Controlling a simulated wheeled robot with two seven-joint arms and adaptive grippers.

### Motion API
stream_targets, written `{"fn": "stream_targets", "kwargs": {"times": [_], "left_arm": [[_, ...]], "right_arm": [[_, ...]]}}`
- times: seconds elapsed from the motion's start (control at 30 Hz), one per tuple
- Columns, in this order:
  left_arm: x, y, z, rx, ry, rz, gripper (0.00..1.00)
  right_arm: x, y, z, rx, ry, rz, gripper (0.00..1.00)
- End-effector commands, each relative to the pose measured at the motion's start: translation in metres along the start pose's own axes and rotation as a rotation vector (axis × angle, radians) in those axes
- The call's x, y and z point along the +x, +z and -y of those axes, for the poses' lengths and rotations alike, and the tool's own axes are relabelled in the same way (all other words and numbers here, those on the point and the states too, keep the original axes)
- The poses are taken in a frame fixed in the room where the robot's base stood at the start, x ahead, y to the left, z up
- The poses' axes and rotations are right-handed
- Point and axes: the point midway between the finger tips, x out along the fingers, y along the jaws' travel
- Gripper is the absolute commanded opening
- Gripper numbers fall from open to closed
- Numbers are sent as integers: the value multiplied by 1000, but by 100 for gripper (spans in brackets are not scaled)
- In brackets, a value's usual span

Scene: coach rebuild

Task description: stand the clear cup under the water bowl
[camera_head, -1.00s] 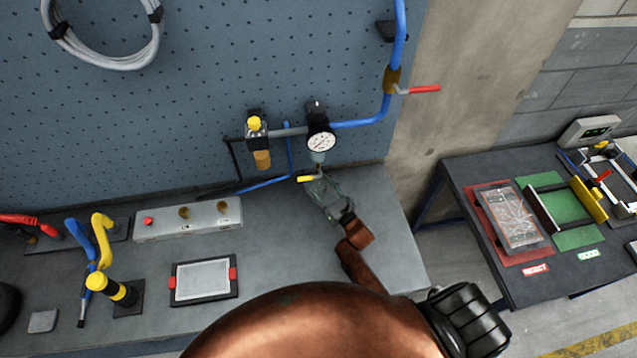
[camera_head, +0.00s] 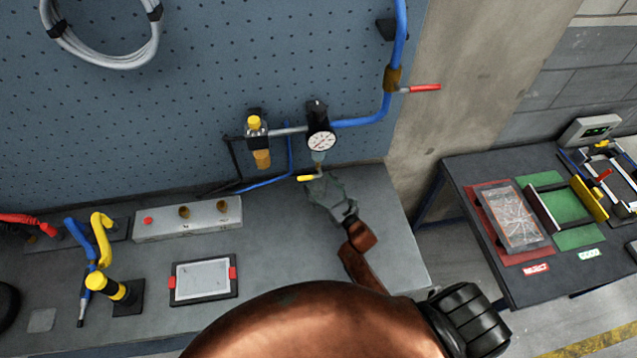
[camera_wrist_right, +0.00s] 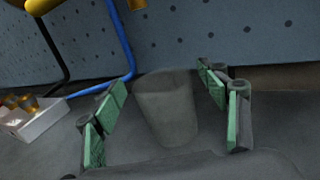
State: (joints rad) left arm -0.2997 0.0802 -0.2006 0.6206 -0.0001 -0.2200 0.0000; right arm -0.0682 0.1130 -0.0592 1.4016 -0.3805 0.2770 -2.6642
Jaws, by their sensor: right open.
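The clear cup (camera_wrist_right: 166,112) shows in the right wrist view as a grey, see-through tumbler, upright on the bench. My right gripper (camera_head: 320,187) is open, its green-padded fingers on either side of the cup, with gaps visible between pads and cup. In the head view I cannot pick the cup out from the gripper. The water bowl (camera_head: 318,157) is a small clear bowl below the pressure gauge, with a yellow lever (camera_head: 307,178) at its bottom. My right gripper is just below it. Whether the cup is directly underneath is unclear. My left gripper is not in view.
The pressure gauge (camera_head: 320,141) and an amber bowl (camera_head: 262,159) hang on the pegboard. A blue hose (camera_head: 265,184) runs close behind the gripper. A grey box (camera_head: 187,218) and a framed tablet (camera_head: 203,279) are to the left. Bare bench lies between them and the gripper.

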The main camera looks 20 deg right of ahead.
Motion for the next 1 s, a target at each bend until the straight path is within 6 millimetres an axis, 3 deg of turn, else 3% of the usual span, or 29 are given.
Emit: {"fn": "stream_targets", "kwargs": {"times": [0.3,0.5,1.0], "left_arm": [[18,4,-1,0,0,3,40],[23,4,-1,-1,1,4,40],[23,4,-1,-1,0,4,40]], "right_arm": [[-70,-5,0,-1,-1,-3,67],[-97,-3,1,0,-2,-2,67],[-106,0,1,8,-4,-3,67]]}}
